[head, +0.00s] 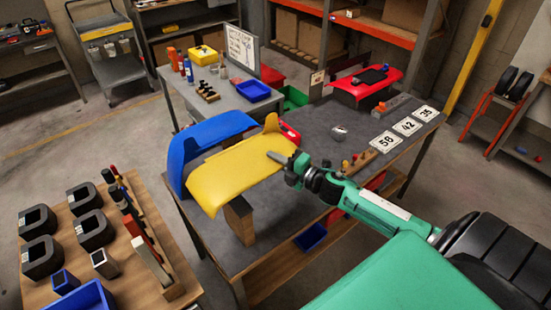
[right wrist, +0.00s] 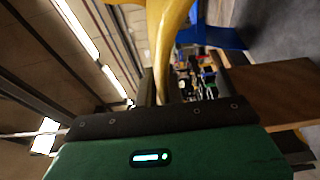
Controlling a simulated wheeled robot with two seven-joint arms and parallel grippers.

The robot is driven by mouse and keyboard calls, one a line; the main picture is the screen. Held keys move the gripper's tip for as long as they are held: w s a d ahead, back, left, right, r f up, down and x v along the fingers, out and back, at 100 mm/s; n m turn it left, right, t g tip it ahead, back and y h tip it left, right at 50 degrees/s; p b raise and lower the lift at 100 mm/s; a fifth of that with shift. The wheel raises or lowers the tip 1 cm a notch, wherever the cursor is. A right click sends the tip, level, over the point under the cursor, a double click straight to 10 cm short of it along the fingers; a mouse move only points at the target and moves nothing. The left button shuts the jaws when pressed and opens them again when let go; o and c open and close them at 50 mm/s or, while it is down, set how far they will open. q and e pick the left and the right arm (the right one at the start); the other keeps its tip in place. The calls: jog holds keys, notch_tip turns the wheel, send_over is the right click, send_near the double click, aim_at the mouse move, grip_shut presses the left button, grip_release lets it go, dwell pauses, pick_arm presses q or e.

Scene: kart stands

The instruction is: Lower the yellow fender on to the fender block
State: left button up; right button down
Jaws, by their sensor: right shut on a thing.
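The yellow fender (head: 236,174) is a curved panel over the near left part of the grey-topped table. My right gripper (head: 280,158) is shut on its right edge. In the right wrist view the yellow fender (right wrist: 166,35) runs down between the fingers (right wrist: 180,90). The fender block (head: 240,222), a wooden post with a dark top, stands under the fender's near end. The fender hides part of it, and I cannot tell whether they touch. My left gripper is not in view.
A blue fender (head: 205,135) stands close behind the yellow one. Number plates (head: 407,126) and a wooden rack (head: 362,163) lie to the right on the table (head: 310,125). A wooden bench (head: 125,285) with several dark blocks is at the lower left.

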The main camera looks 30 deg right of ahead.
notch_tip(320, 180, down, 10)
jog(key=b, duration=0.8)
jog(key=shift+f, duration=0.25)
dwell(0.6)
jog(key=c, duration=1.5)
grip_release()
jog(key=shift+o, duration=0.2)
jog(key=shift+f, duration=0.2)
jog(key=shift+s, duration=0.1)
jog(key=shift+s+d, duration=0.1)
jog(key=shift+s, duration=0.65)
jog(key=shift+s, duration=0.15)
jog(key=shift+s+d+p, duration=0.15)
jog(key=shift+s+p, duration=0.2)
jog(key=shift+s, duration=1.6)
